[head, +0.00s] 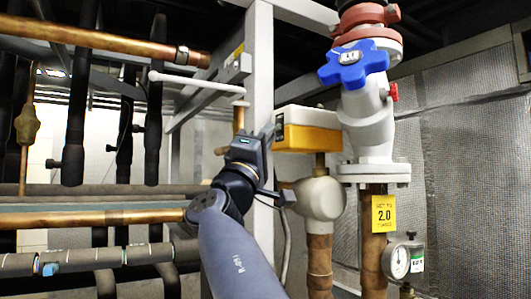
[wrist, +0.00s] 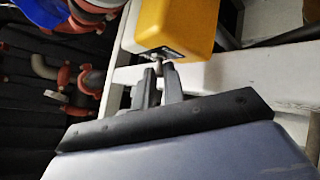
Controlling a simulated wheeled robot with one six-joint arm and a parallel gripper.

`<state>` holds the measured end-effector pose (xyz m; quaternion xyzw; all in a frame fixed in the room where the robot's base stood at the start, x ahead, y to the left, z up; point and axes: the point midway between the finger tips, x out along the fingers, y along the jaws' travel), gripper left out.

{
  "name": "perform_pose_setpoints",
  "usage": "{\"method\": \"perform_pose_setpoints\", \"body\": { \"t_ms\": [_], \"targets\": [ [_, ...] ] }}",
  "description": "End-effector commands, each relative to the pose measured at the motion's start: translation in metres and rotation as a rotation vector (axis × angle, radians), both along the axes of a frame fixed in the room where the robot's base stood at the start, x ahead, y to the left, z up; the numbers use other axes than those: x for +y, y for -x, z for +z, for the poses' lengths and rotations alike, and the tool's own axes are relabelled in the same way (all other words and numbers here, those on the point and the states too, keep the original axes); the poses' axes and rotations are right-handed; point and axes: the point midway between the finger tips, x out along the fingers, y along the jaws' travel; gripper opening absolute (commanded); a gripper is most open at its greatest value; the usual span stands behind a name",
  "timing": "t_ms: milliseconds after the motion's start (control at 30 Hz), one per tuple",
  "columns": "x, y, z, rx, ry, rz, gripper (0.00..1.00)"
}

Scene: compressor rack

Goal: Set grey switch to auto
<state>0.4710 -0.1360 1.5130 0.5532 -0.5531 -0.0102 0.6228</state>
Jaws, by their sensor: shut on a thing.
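The yellow box (wrist: 185,22) fills the top of the wrist view, with a small dark plate (wrist: 150,55) on its near face. A small grey switch (wrist: 158,67) sticks out below that plate. My gripper (wrist: 160,74) has its two dark fingers closed around the switch's tip. In the head view my gripper (head: 268,136) reaches up to the left side of the yellow and white box (head: 309,138). The switch and the fingertips' contact cannot be made out there. The switch's position marks are too small to read.
A blue handwheel (head: 353,64) sits on a white valve (head: 366,125) right of the box. A pressure gauge (head: 398,262) and a yellow tag (head: 384,213) are lower right. A white upright post (head: 259,70) stands behind my gripper. Copper pipes (head: 100,42) run at left.

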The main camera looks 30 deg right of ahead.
Motion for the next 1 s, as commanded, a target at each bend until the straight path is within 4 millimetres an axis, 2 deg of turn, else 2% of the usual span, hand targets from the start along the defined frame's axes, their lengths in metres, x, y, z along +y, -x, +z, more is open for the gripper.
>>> {"method": "perform_pose_setpoints", "body": {
  "t_ms": [33, 633, 667, 700, 900, 1000],
  "targets": [
    [-0.0008, -0.0005, -0.0043, 0.001, 0.009, -0.001, 0.0],
    [-0.0012, -0.0011, -0.0024, 0.001, 0.035, 0.001, 0.0],
    [-0.0013, -0.0012, -0.0024, 0.001, 0.035, 0.001, 0.11],
    [-0.0013, -0.0012, -0.0024, 0.001, 0.035, 0.001, 0.15],
    [-0.0012, -0.0008, -0.0018, 0.0, 0.036, 0.0, 0.31],
    [-0.0012, -0.0005, -0.0016, -0.001, 0.036, 0.001, 0.31]
  ]
}}
